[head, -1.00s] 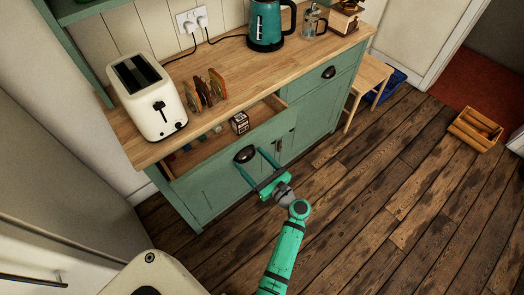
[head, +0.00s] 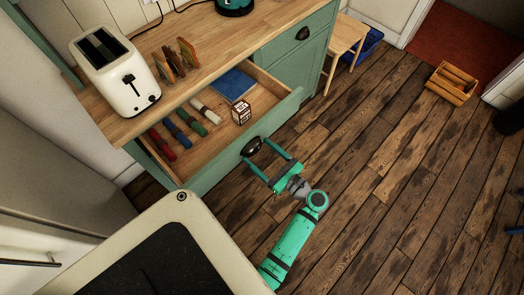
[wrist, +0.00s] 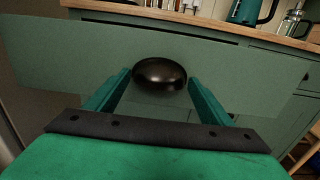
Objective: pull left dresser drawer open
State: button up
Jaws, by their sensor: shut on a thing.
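The left dresser drawer (head: 205,172) is pulled well out from the green dresser in the head view. Its dark cup handle (head: 252,146) is on the front panel. My gripper (head: 268,157) has its two fingers on either side of this handle, shut on it. In the wrist view the handle (wrist: 160,75) sits between the fingertips, against the green drawer front (wrist: 65,65). Inside the drawer lie several coloured rolls (head: 178,134), a small brown-and-white box (head: 241,111) and a blue flat item (head: 232,84).
A cream toaster (head: 115,75) and a toast rack (head: 176,60) stand on the wooden top. The right drawer (head: 297,37) is closed. A wooden stool (head: 346,34) and a wooden crate (head: 452,84) are at the right. The plank floor (head: 370,170) between is clear.

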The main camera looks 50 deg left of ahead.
jog(key=shift+s, duration=0.1)
jog(key=o, duration=1.3)
jog(key=d, duration=0.7)
jog(key=w+d, duration=0.1)
jog(key=d, duration=0.2)
jog(key=shift+d, duration=0.4)
